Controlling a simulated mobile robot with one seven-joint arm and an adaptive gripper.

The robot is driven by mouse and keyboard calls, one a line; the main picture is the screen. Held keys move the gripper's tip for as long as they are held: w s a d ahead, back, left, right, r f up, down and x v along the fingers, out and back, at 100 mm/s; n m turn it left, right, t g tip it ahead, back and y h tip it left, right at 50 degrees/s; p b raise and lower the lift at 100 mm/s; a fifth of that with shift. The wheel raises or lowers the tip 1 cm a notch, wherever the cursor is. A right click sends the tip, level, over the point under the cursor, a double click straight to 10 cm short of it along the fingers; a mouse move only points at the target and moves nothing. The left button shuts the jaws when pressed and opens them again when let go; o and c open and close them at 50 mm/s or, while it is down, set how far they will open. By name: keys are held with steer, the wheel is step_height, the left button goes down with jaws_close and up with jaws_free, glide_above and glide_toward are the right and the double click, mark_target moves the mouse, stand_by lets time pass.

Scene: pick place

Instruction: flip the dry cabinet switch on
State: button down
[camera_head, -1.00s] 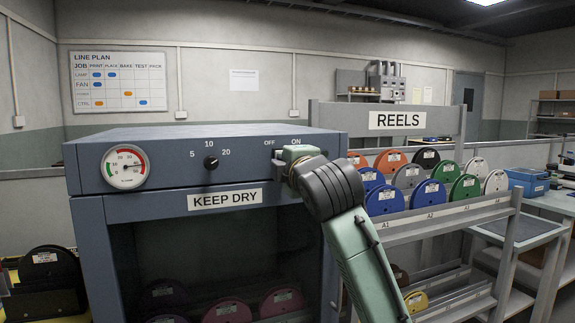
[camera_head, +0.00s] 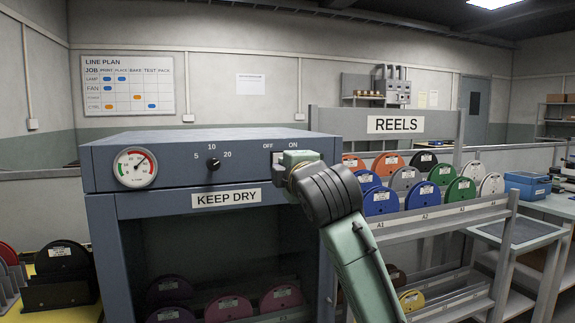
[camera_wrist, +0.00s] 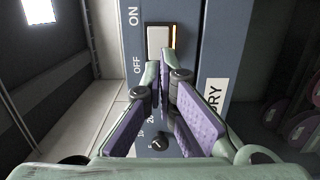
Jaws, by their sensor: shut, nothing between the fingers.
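The dry cabinet (camera_head: 150,205) is a blue-grey box with a dark window and a KEEP DRY label. Its switch (camera_wrist: 158,38) is a pale rocker in a dark frame, between the ON and OFF marks in the wrist view. An amber strip shows along the rocker's right edge. In the head view my gripper hides most of the switch. My gripper (camera_wrist: 162,76) is shut and empty, its fingertips in front of the panel at the OFF end of the switch. I cannot tell whether they touch it.
A round gauge (camera_head: 135,168) and a black knob (camera_head: 213,164) sit on the same panel, left of the switch. A reel rack (camera_head: 440,215) with several coloured reels stands close on the right.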

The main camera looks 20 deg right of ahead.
steer(key=s+b, duration=0.2)
steer(key=s, duration=0.7)
steer(key=shift+s+a, duration=0.15)
steer(key=shift+s, duration=0.05)
